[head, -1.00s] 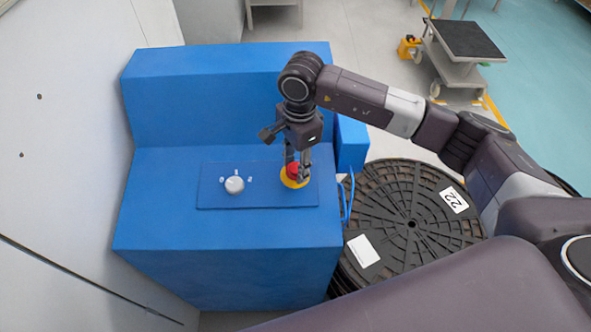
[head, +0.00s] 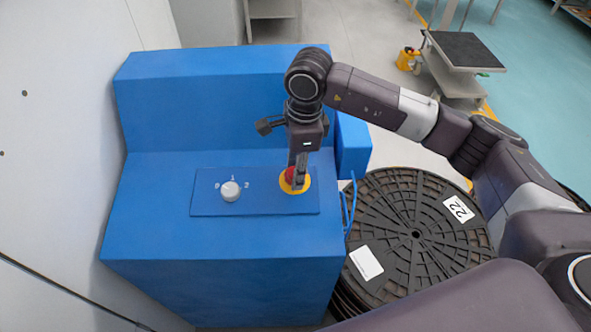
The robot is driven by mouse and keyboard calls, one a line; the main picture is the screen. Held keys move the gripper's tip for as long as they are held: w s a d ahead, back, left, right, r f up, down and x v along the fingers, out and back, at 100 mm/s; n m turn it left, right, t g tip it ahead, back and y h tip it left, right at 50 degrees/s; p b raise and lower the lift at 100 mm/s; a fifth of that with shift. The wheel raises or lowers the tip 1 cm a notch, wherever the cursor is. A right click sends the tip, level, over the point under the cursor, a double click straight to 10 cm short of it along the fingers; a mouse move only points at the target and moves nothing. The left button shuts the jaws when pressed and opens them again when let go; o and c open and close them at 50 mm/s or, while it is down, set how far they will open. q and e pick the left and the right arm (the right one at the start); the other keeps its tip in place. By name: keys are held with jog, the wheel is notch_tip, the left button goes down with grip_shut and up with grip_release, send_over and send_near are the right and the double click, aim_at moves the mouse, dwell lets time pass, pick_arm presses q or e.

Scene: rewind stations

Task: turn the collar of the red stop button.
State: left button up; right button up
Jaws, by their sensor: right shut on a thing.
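The red stop button (head: 290,175) sits in a yellow ring (head: 286,187) at the right end of the blue panel plate (head: 256,206). My right gripper (head: 298,180) points down over the button, its fingers shut on the red button's collar. The fingers hide the right part of the button. My left gripper is not in the head view.
A white selector knob (head: 230,191) marked 0, 1 and 2 stands left of the button. The blue console (head: 210,110) rises behind the plate. Black round reels (head: 414,234) with a label 22 stand at the right. A cart (head: 464,52) is farther back.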

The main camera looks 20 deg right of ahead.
jog(key=o, duration=1.2)
jog(key=shift+c, duration=0.2)
notch_tip(320, 180, up, 12)
jog(key=shift+s+d, duration=0.35)
jog(key=shift+d, duration=0.1)
